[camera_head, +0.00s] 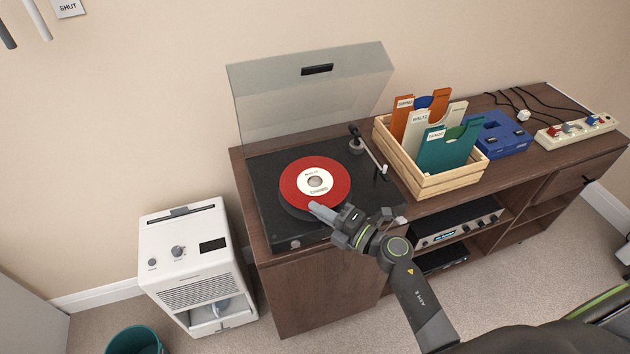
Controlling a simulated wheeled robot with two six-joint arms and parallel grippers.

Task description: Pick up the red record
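The red record (333,190), with a white label and a large centre hole, is over the black turntable (268,205) on the wooden cabinet. It sits a little off from the dark platter, whose edge shows below it at the lower left, so it looks slightly raised. My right gripper (316,208) reaches in from the lower right, its fingertips at the record's near edge. One finger shows on top of the rim; the other is hidden, and the fingers look closed on the rim. My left gripper is not in view.
The turntable's clear lid (300,95) stands open behind. The tonearm (368,150) is at the right of the record. A wooden crate (432,185) of record sleeves, a blue case (505,140) and a power strip (575,130) stand farther right. A white appliance (185,260) is on the floor left.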

